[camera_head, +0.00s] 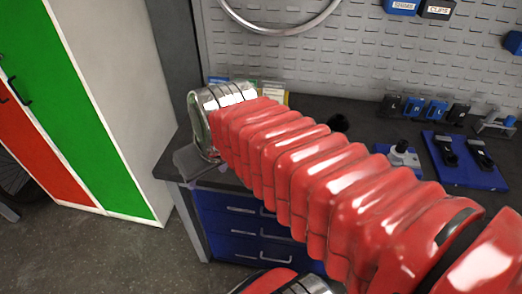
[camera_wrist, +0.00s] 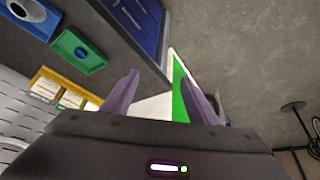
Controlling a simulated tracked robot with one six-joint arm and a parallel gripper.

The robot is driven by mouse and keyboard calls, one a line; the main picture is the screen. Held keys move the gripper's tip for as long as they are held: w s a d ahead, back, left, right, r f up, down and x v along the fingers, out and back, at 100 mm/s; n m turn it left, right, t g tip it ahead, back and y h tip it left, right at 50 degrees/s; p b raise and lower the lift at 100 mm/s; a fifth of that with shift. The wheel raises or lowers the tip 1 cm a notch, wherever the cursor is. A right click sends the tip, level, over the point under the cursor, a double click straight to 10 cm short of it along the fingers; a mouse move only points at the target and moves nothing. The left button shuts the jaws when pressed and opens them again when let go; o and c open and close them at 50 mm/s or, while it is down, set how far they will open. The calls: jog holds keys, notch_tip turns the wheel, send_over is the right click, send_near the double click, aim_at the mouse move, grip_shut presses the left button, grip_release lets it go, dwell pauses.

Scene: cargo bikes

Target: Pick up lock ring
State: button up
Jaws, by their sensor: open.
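I cannot make out the lock ring for certain in either view. In the wrist view, a blue tray (camera_wrist: 48,17) at the top left holds a round grey-white part, and a green tray (camera_wrist: 66,45) beside it holds a small dark piece; neither is clear enough to name. My gripper (camera_wrist: 160,88) is open, its two fingers apart with nothing seen between them. In the head view my gripper (camera_head: 197,163) is at the workbench's left front corner, partly hidden by my red-sleeved arm, which also covers much of the bench top.
The dark workbench (camera_head: 318,108) has blue drawers (camera_head: 238,209) below. A white cabinet with green and red doors (camera_head: 60,108) stands left. A blue mat (camera_head: 462,174) with black tools lies right. A yellow-edged holder with white cards (camera_wrist: 62,88) shows in the wrist view. Floor ahead is open.

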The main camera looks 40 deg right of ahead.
jog(key=w+d+f+m, duration=0.1)
jog(key=w+d+f, duration=0.2)
jog(key=d, duration=0.9)
jog(key=w+d+f+m+g+h, duration=0.1)
jog(key=w+d+f+m, duration=0.1)
jog(key=d, duration=1.1)
jog(key=shift+w+d+f, duration=0.25)
jog(key=shift+w+f, duration=0.2)
jog(key=shift+w, duration=0.15)
jog(key=shift+f, duration=0.1)
jog(key=shift+x, duration=4.25)
jog(key=shift+x, duration=2.6)
jog(key=shift+w, duration=0.15)
